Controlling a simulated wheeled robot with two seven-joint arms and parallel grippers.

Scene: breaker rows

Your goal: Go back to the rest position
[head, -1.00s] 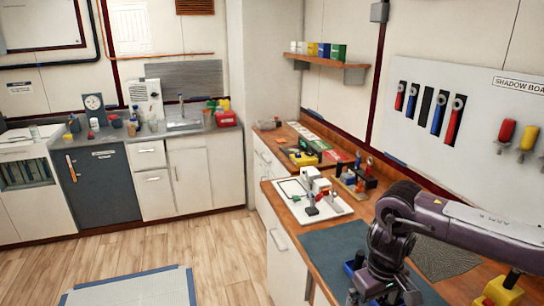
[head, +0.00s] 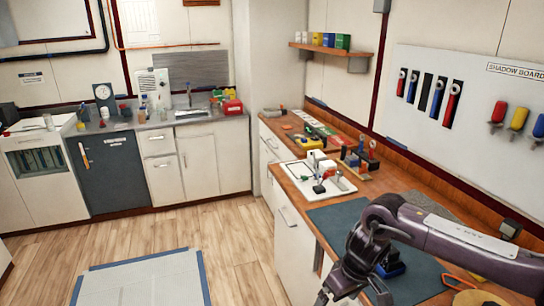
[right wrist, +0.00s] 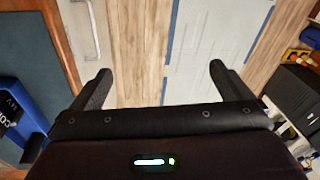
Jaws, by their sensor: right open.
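My right gripper (head: 350,296) hangs at the bottom of the head view, over the front edge of the wooden workbench (head: 296,178). In the right wrist view its two fingers (right wrist: 160,72) stand wide apart, open, with nothing between them. Below them are the wood floor and a pale floor panel edged with blue tape. My left gripper is in neither view.
A dark mat (head: 335,220) lies on the bench, with a blue item (head: 392,265) partly hidden behind my right arm. The blue item (right wrist: 20,115) is left of the gripper in the wrist view. Open floor (head: 235,245) lies left of the bench.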

